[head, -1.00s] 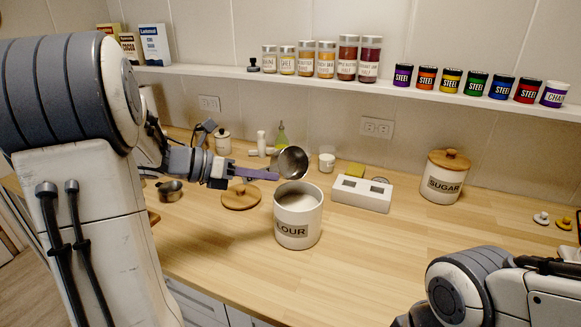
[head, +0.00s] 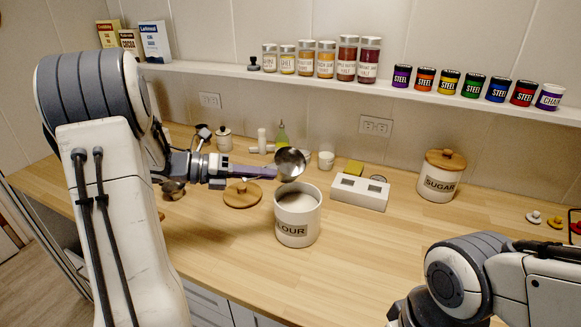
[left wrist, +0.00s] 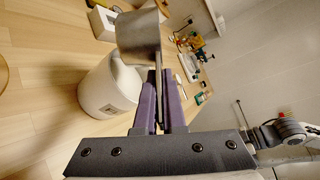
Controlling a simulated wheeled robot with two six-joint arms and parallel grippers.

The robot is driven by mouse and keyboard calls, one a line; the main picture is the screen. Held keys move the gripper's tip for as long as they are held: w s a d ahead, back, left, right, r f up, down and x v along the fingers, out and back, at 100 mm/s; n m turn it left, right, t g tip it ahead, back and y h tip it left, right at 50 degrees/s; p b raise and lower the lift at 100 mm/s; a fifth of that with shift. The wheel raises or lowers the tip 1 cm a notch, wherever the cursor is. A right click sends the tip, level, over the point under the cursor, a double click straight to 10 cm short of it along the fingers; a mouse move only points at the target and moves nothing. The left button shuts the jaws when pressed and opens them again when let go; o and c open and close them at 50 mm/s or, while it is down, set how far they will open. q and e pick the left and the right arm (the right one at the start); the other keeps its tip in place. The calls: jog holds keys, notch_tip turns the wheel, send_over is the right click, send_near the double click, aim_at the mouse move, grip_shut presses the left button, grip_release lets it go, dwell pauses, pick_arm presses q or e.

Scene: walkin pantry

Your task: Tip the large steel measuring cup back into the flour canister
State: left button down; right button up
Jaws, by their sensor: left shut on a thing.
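The large steel measuring cup (head: 290,164) is above the back rim of the flour canister (head: 298,218) in the head view, its bowl tilted with its opening facing the camera. My left gripper (head: 262,172) is shut on the cup's handle. In the left wrist view the fingers (left wrist: 160,100) grip the thin handle, and the cup (left wrist: 140,36) shows beside the canister (left wrist: 110,88). The canister stands upright and open, with pale flour inside. My right gripper is not in view; only part of my right arm shows at lower right.
A wooden lid (head: 243,194) lies left of the canister. A smaller steel cup (head: 173,189) sits farther left. The sugar canister (head: 438,176) is farther right. The counter front right of the flour canister is clear.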

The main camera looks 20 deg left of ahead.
pick_arm(q)
jog(key=shift+w+f+n+h+p, duration=0.15)
jog(key=shift+n+h+p, duration=0.45)
jog(key=shift+n, duration=0.5)
jog(key=shift+a+f+n+h, duration=0.1)
jog(key=shift+f+n+h, duration=0.1)
jog(key=shift+n+h, duration=0.7)
jog(key=shift+n, duration=0.3)
jog(key=shift+f+n+t, duration=0.15)
jog(key=shift+n+t, duration=0.15)
jog(key=shift+n, duration=0.1)
